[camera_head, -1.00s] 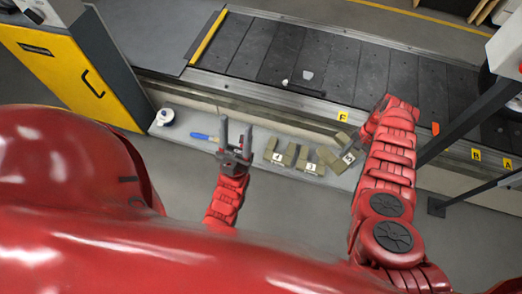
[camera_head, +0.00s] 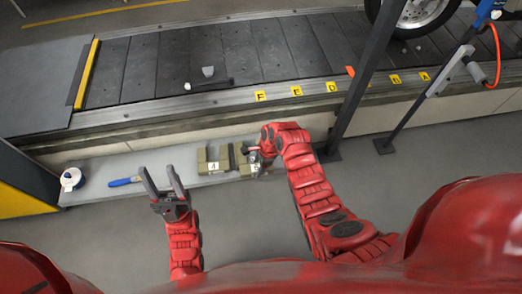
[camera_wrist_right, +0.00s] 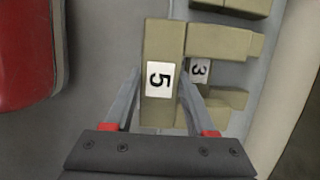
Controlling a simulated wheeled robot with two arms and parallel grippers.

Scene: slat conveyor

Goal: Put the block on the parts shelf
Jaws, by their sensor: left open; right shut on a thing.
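The block marked 5 (camera_wrist_right: 151,111) is khaki with a white label. It lies between the fingers of my right gripper (camera_wrist_right: 160,76) in the right wrist view, and the gripper is shut on it. In the head view my right gripper (camera_head: 258,163) is over the right part of the grey parts shelf (camera_head: 104,168) and mostly hides the block. I cannot tell whether the block touches the shelf. My left gripper (camera_head: 158,168) is open and empty, in front of the shelf.
A block marked 4 (camera_head: 206,155) stands on the shelf. A block marked 3 (camera_wrist_right: 215,39) is close beside and partly behind block 5. A blue-handled tool (camera_head: 124,182) and a white-and-blue roll (camera_head: 72,179) lie at the left. A dark post (camera_head: 362,80) rises on the right.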

